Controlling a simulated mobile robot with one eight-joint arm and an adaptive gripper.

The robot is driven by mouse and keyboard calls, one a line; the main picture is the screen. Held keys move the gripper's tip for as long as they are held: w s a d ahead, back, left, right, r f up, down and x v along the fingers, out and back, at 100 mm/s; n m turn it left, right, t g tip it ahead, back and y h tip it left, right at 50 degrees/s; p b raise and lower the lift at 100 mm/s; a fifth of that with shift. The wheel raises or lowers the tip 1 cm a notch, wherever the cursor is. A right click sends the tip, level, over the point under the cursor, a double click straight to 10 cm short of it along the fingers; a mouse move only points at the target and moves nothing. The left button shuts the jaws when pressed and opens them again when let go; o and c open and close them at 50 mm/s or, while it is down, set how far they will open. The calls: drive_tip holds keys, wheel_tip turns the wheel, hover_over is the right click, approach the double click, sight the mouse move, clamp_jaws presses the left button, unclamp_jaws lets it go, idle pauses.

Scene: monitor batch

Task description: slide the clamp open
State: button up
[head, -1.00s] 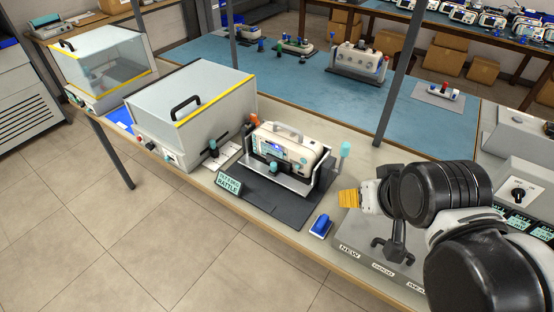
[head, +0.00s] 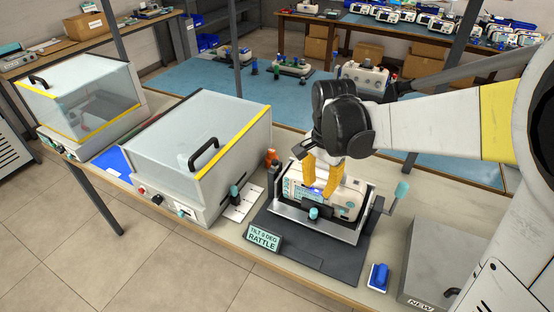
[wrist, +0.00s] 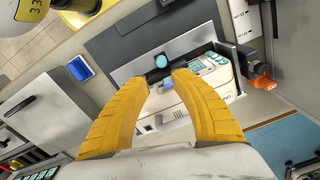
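A white monitor (head: 347,203) sits in a grey fixture (head: 358,236) on a dark base plate. It also shows in the wrist view (wrist: 207,74). A cyan-topped knob (head: 314,213) stands at the fixture's front wall and appears between and beyond my fingertips in the wrist view (wrist: 161,61). It looks like the clamp's handle, but I cannot be sure. A cyan handle (head: 402,189) stands at the fixture's right side. My gripper (head: 320,192) points down over the monitor's front part. Its yellow fingers are apart with nothing between them (wrist: 163,80). Whether a fingertip touches anything is unclear.
A sign reading "TILT 0 DEG RATTLE" (head: 264,237) stands at the base plate's front left. A clear-lidded box (head: 190,150) is to the left. A blue object (head: 378,277) lies front right. An orange item (head: 272,158) stands behind the fixture's left end.

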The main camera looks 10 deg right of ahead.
sight(313, 211)
drive_tip(key=shift+w+a+f, duration=0.2)
drive_tip(key=shift+w+f, duration=0.2)
drive_tip(key=shift+f, duration=0.3)
wheel_tip(313, 211, down, 10)
drive_tip(key=b, duration=0.4)
drive_tip(key=shift+s+d+b, duration=0.1)
drive_tip(key=shift+s+b, duration=0.05)
drive_tip(key=shift+b, duration=0.25)
clamp_jaws()
